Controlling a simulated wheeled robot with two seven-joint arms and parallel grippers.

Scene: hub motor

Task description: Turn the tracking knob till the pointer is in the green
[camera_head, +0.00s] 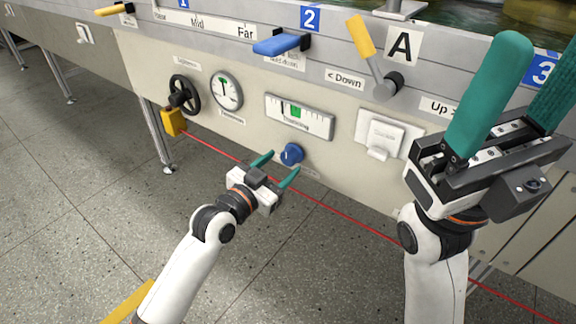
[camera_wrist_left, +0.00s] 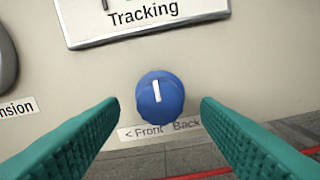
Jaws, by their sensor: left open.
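The blue tracking knob (camera_head: 291,154) sits on the panel's front below the Tracking gauge (camera_head: 318,124). In the left wrist view the knob (camera_wrist_left: 160,97) shows a white line that is nearly upright. The gauge has a green band, with a dark mark that seems to lie just left of it; in the wrist view the gauge (camera_wrist_left: 190,14) is mostly cut off. My left gripper (camera_head: 276,168) is open in front of the knob, with its green fingers to either side and apart from it. My right gripper (camera_head: 545,45) is open and empty, raised at the right.
A black handwheel (camera_head: 184,95) and round dial (camera_head: 226,91) are left of the gauge. A white rocker switch (camera_head: 383,137) is to its right. A yellow-handled lever (camera_head: 361,38) and blue handle (camera_head: 277,45) stick out above. A red line crosses below the knob.

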